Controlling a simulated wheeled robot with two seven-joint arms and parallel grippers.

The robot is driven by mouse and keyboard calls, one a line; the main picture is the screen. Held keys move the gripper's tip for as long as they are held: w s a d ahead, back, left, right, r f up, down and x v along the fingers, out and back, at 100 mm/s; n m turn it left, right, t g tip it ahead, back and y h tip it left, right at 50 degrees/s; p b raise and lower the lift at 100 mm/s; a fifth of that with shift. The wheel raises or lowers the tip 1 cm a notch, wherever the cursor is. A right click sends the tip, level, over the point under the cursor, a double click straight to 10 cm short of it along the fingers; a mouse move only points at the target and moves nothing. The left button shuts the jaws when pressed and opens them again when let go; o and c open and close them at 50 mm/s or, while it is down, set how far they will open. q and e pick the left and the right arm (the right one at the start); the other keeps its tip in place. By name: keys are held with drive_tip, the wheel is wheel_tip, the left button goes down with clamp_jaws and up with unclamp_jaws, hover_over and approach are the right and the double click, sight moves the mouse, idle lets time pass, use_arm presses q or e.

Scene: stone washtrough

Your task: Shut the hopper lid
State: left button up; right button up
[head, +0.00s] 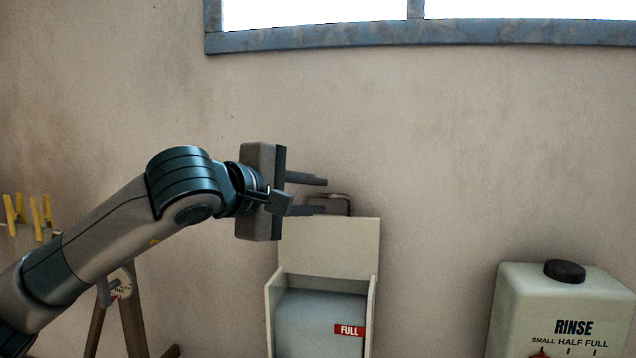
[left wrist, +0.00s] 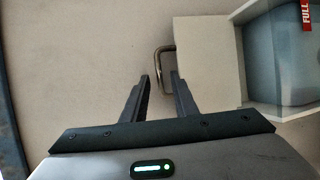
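The hopper (head: 270,318) is a pale box against the wall, with a grey-blue inside and a red FULL label (head: 349,330). Its lid (head: 329,247) stands upright, open, at the back of the box. A metal loop handle (head: 343,199) sticks up from the lid's top edge. The left wrist view also shows the lid (left wrist: 205,62) and the handle (left wrist: 157,66). My left gripper (head: 324,196) is open, its fingers pointing right beside the handle. In the left wrist view the fingertips (left wrist: 162,82) lie around or just short of the handle; contact cannot be told. My right gripper is out of view.
A white RINSE container (head: 510,305) with a black cap stands at the lower right. A wooden stand (head: 133,315) and yellow pegs (head: 36,218) are at the lower left. A blue-framed window (head: 310,37) is high on the wall. The wall space between hopper and container is clear.

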use_arm(q)
drive_tip(key=shift+x, duration=0.9)
drive_tip(key=shift+s, duration=0.1)
clamp_jaws()
idle(0.8)
